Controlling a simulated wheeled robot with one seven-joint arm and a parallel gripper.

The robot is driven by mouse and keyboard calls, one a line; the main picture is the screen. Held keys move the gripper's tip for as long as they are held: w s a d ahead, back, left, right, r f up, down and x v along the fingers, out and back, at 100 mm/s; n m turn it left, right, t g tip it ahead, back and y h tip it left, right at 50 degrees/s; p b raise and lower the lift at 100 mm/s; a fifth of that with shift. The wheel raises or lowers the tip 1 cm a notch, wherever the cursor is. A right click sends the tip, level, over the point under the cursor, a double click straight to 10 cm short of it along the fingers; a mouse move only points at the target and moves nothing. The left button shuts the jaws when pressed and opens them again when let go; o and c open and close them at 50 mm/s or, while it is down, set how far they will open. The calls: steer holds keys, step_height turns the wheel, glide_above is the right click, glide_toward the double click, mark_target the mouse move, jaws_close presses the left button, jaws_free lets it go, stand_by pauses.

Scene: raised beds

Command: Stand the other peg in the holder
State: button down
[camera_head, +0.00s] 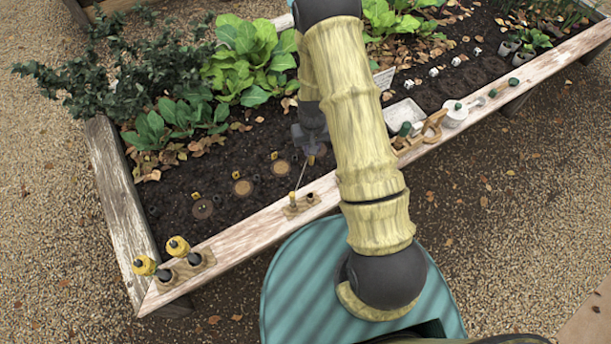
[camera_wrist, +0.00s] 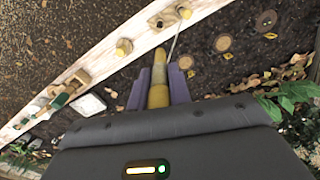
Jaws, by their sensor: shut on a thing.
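My gripper (camera_wrist: 159,88) is shut on a yellow peg (camera_wrist: 158,97), held between its purple fingers. In the head view my gripper (camera_head: 312,148) hangs over the dark soil, with the arm partly in front. The wooden holder (camera_head: 303,206) lies on the bed's front rim; it also shows in the wrist view (camera_wrist: 171,19). One yellow peg (camera_head: 293,198) stands at its left end, and a dark empty hole (camera_head: 309,197) is at its right end. A thin string (camera_wrist: 176,42) runs from the standing peg towards the held peg. The held peg is apart from the holder.
Wooden-handled tools (camera_head: 425,130) and a pale tray (camera_head: 403,113) lie further right. Leafy plants (camera_head: 245,60) grow behind.

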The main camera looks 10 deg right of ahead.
step_height(320, 180, down, 17)
steer(key=n+b, duration=0.3)
steer(key=b, duration=1.6)
steer(key=shift+s, duration=0.15)
steer(key=shift+f+b, duration=2.55)
steer(key=shift+f, duration=0.4)
steer(key=shift+s+f, duration=0.1)
steer(key=shift+f+b, duration=0.85)
steer(key=shift+f, duration=1.2)
